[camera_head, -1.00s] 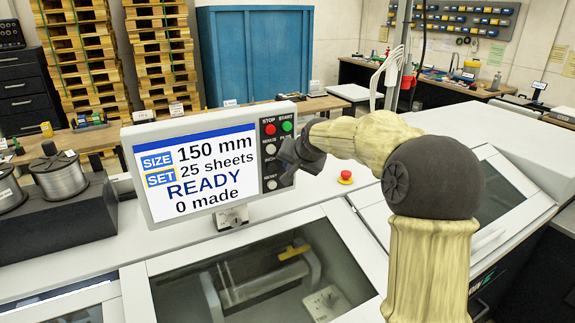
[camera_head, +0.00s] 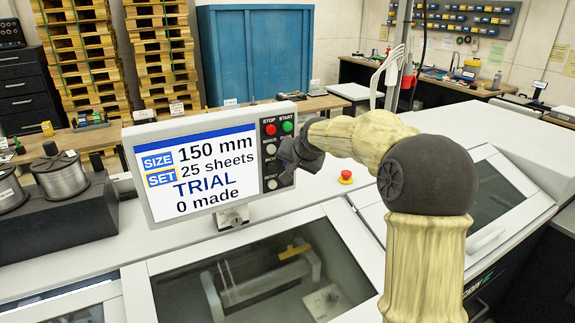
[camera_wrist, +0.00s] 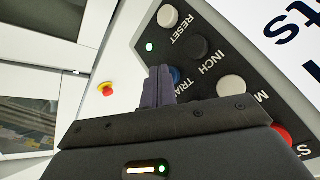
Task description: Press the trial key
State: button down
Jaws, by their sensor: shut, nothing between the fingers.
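The control panel (camera_head: 210,165) stands on the machine, and its screen reads "150 mm", "25 sheets", "TRIAL", "0 made". In the wrist view the blue trial key (camera_wrist: 175,75) shows partly behind my fingertips, beside its partly covered label. My gripper (camera_wrist: 160,72) is shut and empty, with its tips at that key. I cannot tell whether they touch it or how far it is pressed. In the head view my gripper (camera_head: 284,162) covers the trial key at the panel's right side.
Near the trial key are the black inch key (camera_wrist: 194,46), the white reset key (camera_wrist: 168,16) and another white key (camera_wrist: 231,88). The red stop key (camera_head: 270,129) and green start key (camera_head: 287,126) are above. A red emergency button (camera_head: 346,175) stands right of the panel.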

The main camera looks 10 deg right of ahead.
dwell(0.3)
jog(key=shift+s+d+b, duration=0.35)
jog(key=shift+s+b, duration=0.2)
jog(key=shift+s, duration=0.25)
jog(key=s+b, duration=0.1)
jog(key=s+d+b, duration=0.1)
jog(key=s, duration=0.1)
jog(key=s+b, duration=0.1)
jog(key=shift+s+d, duration=0.3)
jog(key=shift+s, duration=0.1)
dwell(0.4)
